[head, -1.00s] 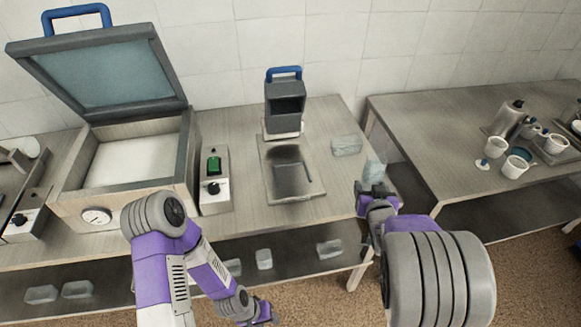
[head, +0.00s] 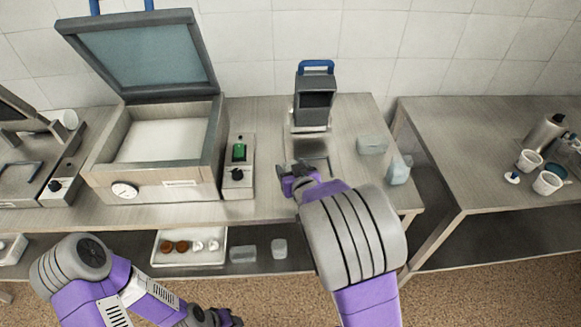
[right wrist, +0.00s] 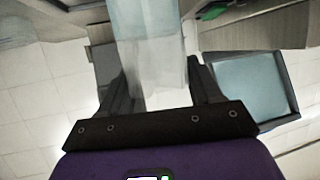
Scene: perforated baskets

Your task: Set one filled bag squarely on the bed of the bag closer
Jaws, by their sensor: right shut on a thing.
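The bag closer (head: 313,100), a grey upright head with a blue handle, stands at the back of the counter. Its flat metal bed (head: 318,146) lies in front, partly hidden by my right gripper. My right gripper (head: 297,170) is at the front left of the bed. In the right wrist view its fingers (right wrist: 160,88) are shut on a pale translucent bag (right wrist: 150,40). This bag cannot be made out in the head view. Two other bags, one lying (head: 371,144) and one at the edge (head: 398,170), are on the counter to the right. My left gripper (head: 226,318) is low at the bottom edge, its fingers unclear.
A large chamber machine with its lid open (head: 140,55) stands left of the bed. A control box (head: 239,165) with a green switch is between them. A white tray (head: 190,260) and more bags (head: 243,254) are on the lower shelf. Cups (head: 548,182) stand on the right table.

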